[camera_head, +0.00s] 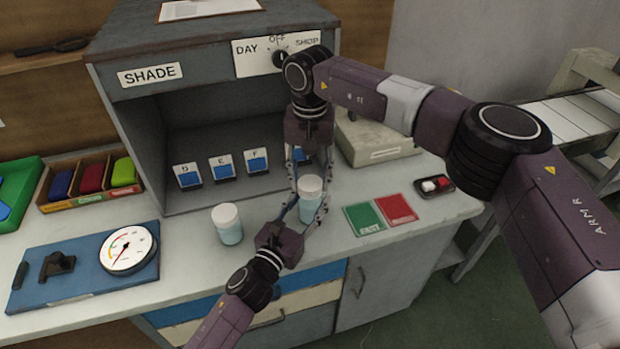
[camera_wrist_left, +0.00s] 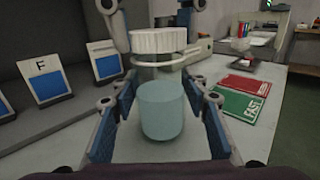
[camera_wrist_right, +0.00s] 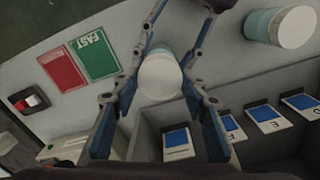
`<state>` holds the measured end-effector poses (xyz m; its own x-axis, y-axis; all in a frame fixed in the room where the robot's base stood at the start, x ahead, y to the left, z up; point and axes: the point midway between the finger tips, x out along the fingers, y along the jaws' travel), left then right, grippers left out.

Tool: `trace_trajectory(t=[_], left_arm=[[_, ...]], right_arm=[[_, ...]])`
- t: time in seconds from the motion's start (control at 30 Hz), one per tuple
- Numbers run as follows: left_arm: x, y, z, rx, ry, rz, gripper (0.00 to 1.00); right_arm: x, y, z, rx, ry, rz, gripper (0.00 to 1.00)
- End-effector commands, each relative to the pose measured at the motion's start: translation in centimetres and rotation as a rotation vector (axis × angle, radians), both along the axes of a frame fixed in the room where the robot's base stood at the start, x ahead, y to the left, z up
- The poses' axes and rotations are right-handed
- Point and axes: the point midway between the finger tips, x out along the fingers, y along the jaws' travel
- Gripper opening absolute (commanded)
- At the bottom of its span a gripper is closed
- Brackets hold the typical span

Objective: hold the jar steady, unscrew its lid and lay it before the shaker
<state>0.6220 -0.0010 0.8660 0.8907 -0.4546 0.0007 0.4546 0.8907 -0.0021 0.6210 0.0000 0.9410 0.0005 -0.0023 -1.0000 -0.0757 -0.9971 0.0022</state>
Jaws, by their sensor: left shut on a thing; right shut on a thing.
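The jar (camera_head: 309,206) has a pale blue-green body and a white lid (camera_head: 311,184). My left gripper (camera_head: 308,205) is shut on the jar's body, which stands upright between its blue-padded fingers in the left wrist view (camera_wrist_left: 162,110). My right gripper (camera_head: 310,181) comes down from above and is shut on the ribbed lid (camera_wrist_left: 158,41). A pale ring shows just under the lid; I cannot tell whether the lid is loose. In the right wrist view the lid (camera_wrist_right: 160,78) sits between the fingers. A grey box-like device (camera_head: 378,142), possibly the shaker, stands behind my right arm.
A second lidded jar (camera_head: 228,223) stands left of my grippers. Green and red cards (camera_head: 378,214) lie to the right, with a small switch box (camera_head: 435,185) beyond. The shade cabinet (camera_head: 135,140) stands behind; a gauge board (camera_head: 85,268) lies at left.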

Motion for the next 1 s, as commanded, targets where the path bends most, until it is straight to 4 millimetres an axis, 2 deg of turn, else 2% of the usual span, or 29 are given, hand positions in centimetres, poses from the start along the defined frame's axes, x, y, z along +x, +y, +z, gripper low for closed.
trace_trajectory(t=[0.5, 0.87, 1.0], left_arm=[[0.0, 0.0, -0.1, 0.000, 0.001, 0.000, 0.00], [0.0, 0.0, -0.1, 0.000, 0.001, 0.001, 0.00], [0.0, 0.0, 0.0, 0.000, 0.001, 0.001, 0.00]], right_arm=[[0.0, 0.0, 1.9, 0.000, -0.002, -0.001, 0.11], [0.0, 0.0, 2.0, 0.001, 0.000, 0.000, 0.11], [0.1, 0.1, 2.9, 0.002, -0.002, 0.000, 0.11]])
